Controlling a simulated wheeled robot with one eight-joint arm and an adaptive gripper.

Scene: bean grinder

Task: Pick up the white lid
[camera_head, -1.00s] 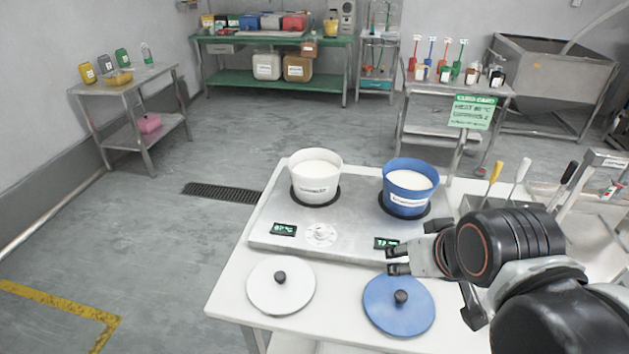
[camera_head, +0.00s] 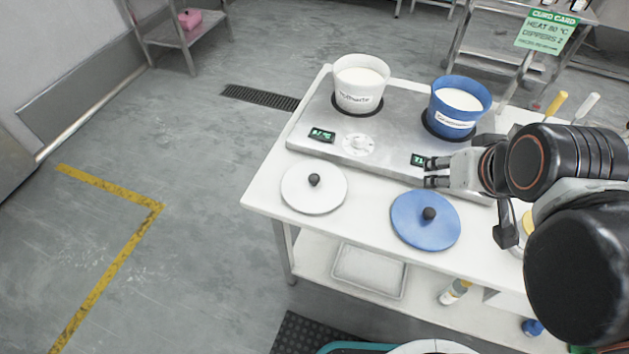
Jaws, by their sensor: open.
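The white lid (camera_head: 313,194) lies flat on the near left part of the white table, with a dark round knob (camera_head: 314,180) on top. My gripper (camera_head: 428,173) is open and empty, to the right of the white lid and apart from it. It is over the front edge of the steel heating plate, just beyond the blue lid (camera_head: 424,232). The blue lid lies flat to the right of the white lid, with a dark knob. Nothing covers the white lid.
A white pot (camera_head: 358,98) and a blue pot (camera_head: 452,122), each with white liquid, stand on the steel heating plate (camera_head: 310,116). A tray (camera_head: 369,271) rests on the shelf below. The tabletop left of the white lid is bare.

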